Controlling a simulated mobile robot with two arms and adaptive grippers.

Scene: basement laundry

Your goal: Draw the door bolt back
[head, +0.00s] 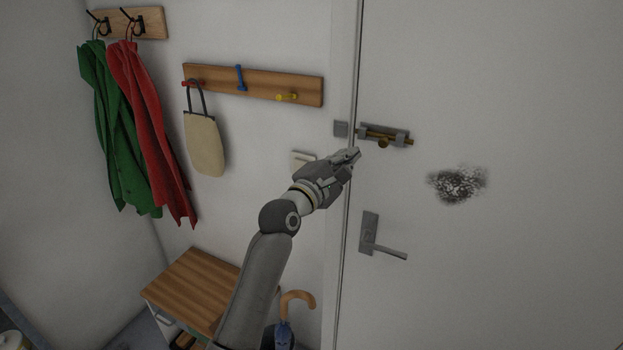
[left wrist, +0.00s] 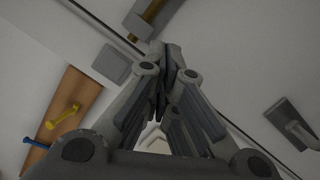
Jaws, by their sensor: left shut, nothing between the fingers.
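The door bolt (head: 399,136) is a brass rod with a small knob in a grey housing on the white door. Its rod sticks out past the right end of the housing. The grey keeper (head: 341,129) sits on the frame to its left, and I see no brass crossing the gap between them. My left gripper (head: 352,154) is shut and empty, just below and left of the bolt knob, apart from it. In the left wrist view, the fingertips (left wrist: 166,55) point toward the bolt (left wrist: 153,12), with the keeper (left wrist: 111,63) to the left. My right gripper is out of view.
The door handle (head: 386,251) is below the bolt. A dark smudge (head: 458,184) marks the door. Left on the wall are a peg rail (head: 253,85) with a bag and hooks with coats (head: 150,135). A wooden-topped bench (head: 192,286) and an umbrella (head: 297,301) stand low.

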